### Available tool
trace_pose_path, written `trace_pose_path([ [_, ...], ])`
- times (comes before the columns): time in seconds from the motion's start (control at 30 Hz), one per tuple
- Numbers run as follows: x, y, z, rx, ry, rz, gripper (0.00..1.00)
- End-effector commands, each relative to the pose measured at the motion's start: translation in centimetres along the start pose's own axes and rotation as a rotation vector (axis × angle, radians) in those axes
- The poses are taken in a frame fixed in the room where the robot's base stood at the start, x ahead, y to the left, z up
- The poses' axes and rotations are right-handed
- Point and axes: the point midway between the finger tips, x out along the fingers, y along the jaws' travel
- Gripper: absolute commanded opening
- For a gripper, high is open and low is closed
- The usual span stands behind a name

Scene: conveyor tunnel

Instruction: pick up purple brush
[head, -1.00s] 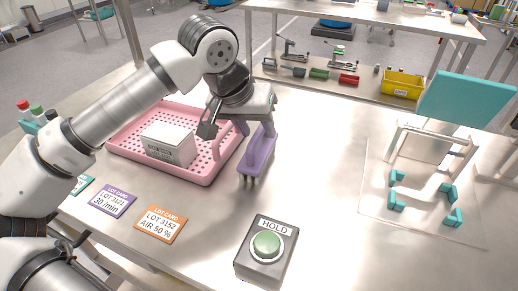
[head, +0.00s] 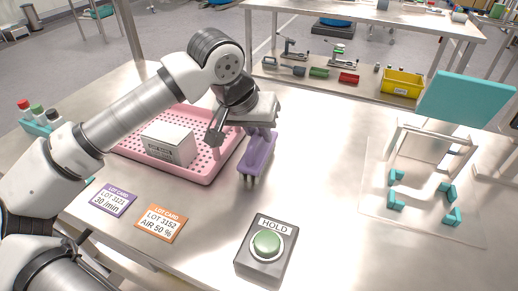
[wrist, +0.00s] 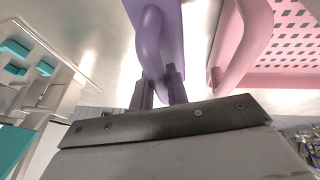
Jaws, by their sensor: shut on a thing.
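The purple brush (head: 257,153) is beside the right edge of the pink tray, in the middle of the metal table. In the wrist view the purple brush (wrist: 172,22) shows a curved handle running down between my fingers. My gripper (head: 250,128) is above the brush, and in the wrist view my gripper (wrist: 160,88) is shut on its handle.
The pink perforated tray (head: 213,172) holds a white labelled box (head: 168,146). A HOLD button box (head: 267,249) stands at the front. Lot cards (head: 160,223) lie front left. A clear stand with teal corner pieces (head: 396,202) is at right. The table between is clear.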

Motion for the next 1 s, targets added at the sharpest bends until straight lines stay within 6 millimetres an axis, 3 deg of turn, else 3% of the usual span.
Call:
trace_pose_path([
  [0.27,-0.5,0.1,-0.2,0.000,0.001,-0.001,0.00],
  [0.47,-2.6,0.5,-1.2,0.000,0.003,-0.002,0.00],
  [1.0,-15.4,3.4,-6.5,0.001,0.002,0.000,0.00],
])
